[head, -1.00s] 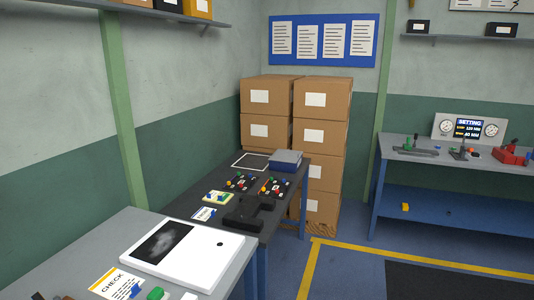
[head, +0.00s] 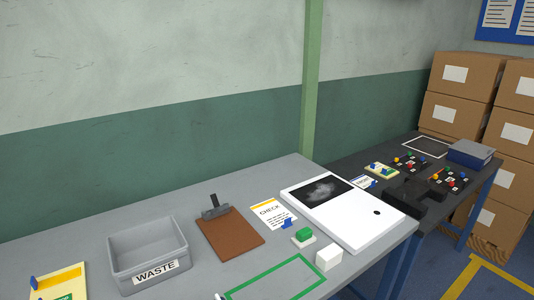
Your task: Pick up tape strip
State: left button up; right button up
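I cannot make out a loose tape strip for certain in the head view. A green outline (head: 262,271) marks a rectangle on the front of the grey table (head: 90,236). A small white thing, partly cut off, shows at the bottom edge near the outline's left corner. A white panel (head: 362,227) with a dark grey picture area lies at the table's right end. A CHECK card (head: 267,213) with a blue piece (head: 287,222) lies to its left. Neither of my grippers is in view.
A grey WASTE bin (head: 119,278), a brown clipboard (head: 231,237), a green block (head: 304,235), a white block (head: 328,258) and a yellow-edged card (head: 62,281) are on the table.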

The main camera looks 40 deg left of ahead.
aim_at(38, 286)
jog(key=u, duration=2.7)
jog(key=z, duration=0.6)
jog(key=k+j+z, duration=0.1)
jog(key=j+z, duration=0.2)
jog(key=j, duration=0.15)
jog(key=k+j+z, duration=0.15)
jog(key=j+z, duration=0.2)
jog(key=k+j+z, duration=0.3)
jog(key=k+j, duration=0.1)
jog(key=j, duration=0.25)
